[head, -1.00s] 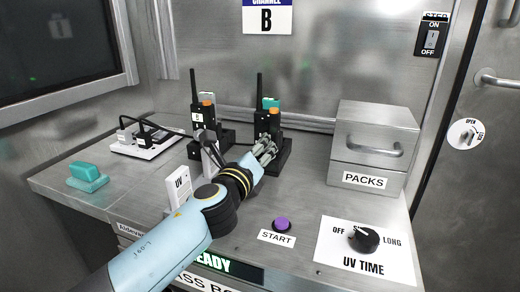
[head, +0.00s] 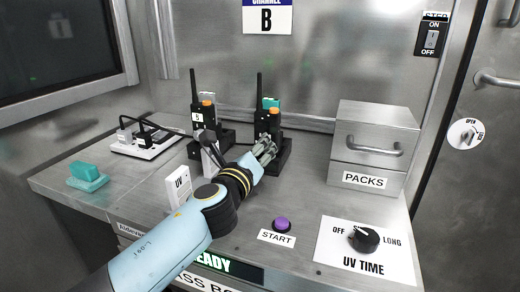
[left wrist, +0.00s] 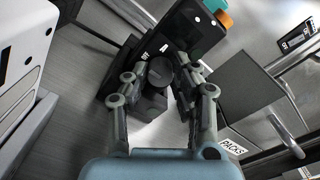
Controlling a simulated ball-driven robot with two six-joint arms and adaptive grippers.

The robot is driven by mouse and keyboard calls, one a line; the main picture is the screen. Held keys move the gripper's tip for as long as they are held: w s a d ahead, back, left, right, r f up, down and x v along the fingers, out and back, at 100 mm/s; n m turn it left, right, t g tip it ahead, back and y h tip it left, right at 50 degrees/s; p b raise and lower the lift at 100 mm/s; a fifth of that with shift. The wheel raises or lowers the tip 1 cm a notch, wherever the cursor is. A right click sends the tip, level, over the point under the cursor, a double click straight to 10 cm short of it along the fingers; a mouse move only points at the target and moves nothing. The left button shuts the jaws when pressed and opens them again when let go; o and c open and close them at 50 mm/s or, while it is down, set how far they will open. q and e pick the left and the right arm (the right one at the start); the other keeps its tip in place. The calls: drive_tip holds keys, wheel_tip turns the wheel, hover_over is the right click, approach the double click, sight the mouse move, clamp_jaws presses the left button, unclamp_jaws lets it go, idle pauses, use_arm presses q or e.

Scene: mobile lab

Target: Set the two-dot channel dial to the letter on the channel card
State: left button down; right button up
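The channel card (head: 267,18) on the back wall shows a large B. Two black radios with antennas stand in docks on the bench. My left gripper (head: 266,150) is at the front of the right radio (head: 267,122), which has an orange and a teal top part. In the left wrist view, a dark round dial (left wrist: 160,72) on that radio lies between the fingertips of my left gripper (left wrist: 170,75). Small white marks show on the radio face above it. I cannot tell whether the fingers touch the dial. Its letter is not readable. My right gripper is not in view.
The PACKS drawer box (head: 374,145) stands to the right. A purple START button (head: 282,223) and UV TIME knob (head: 364,239) are in front.

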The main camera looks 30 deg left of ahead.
use_arm(q)
drive_tip(key=c, duration=1.4)
unclamp_jaws()
drive_tip(key=shift+o, duration=0.2)
drive_tip(key=v, duration=1.2)
